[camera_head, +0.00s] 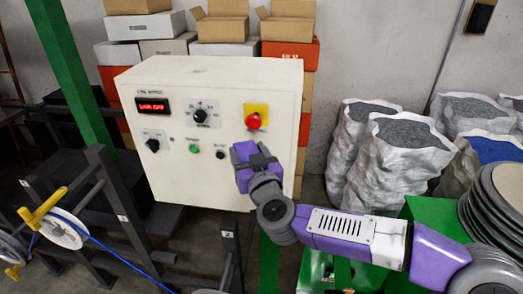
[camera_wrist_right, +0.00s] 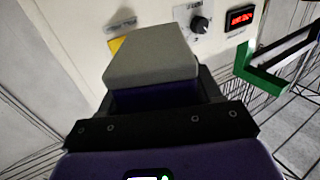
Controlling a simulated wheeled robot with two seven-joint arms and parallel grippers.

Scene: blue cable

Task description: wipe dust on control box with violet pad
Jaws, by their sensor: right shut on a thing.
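The control box (camera_head: 180,80) is a cream wall cabinet with a red display, a black knob, small buttons and a red button on a yellow plate. My right gripper (camera_head: 258,160) is at the lower right of its front face. In the right wrist view, the gripper is shut on the pad (camera_wrist_right: 150,60), a block with a grey face and a violet part between the jaws. The pad is close to the panel; contact cannot be told. A faint greyish patch (camera_wrist_right: 118,25) shows on the panel there; I cannot tell whether it is dust. My left gripper is out of view.
A green post (camera_head: 72,70) and a dark rack with a white reel (camera_head: 62,230) and blue cable stand at left. Cardboard boxes (camera_head: 220,28) are stacked behind the control box. White sacks (camera_head: 400,150) stand at right, near a dark coil (camera_head: 490,200).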

